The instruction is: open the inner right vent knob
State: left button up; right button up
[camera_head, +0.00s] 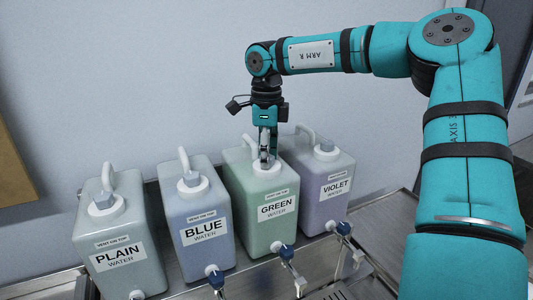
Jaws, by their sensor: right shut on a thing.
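Several jugs stand in a row, each with a vent on top. The inner right one is the green jug (259,224), labelled GREEN WATER. My right gripper (268,158) points down over its top and is shut on the vent knob there. The fingers hide most of that knob, so I cannot tell how far it is turned. The other vent knobs show on the plain jug (122,258), the blue jug (205,244) and the violet jug (332,200). My left gripper is not in view.
Taps with blue handles (287,253) stick out at the front of the jugs above a metal tray. The jug handles (306,134) rise close to the gripper. A plain wall (130,70) stands behind. The space above the left jugs is free.

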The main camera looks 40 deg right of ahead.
dwell(0.5)
jog(key=o, duration=1.1)
jog(key=shift+o, duration=0.2)
notch_tip(320, 180, up, 12)
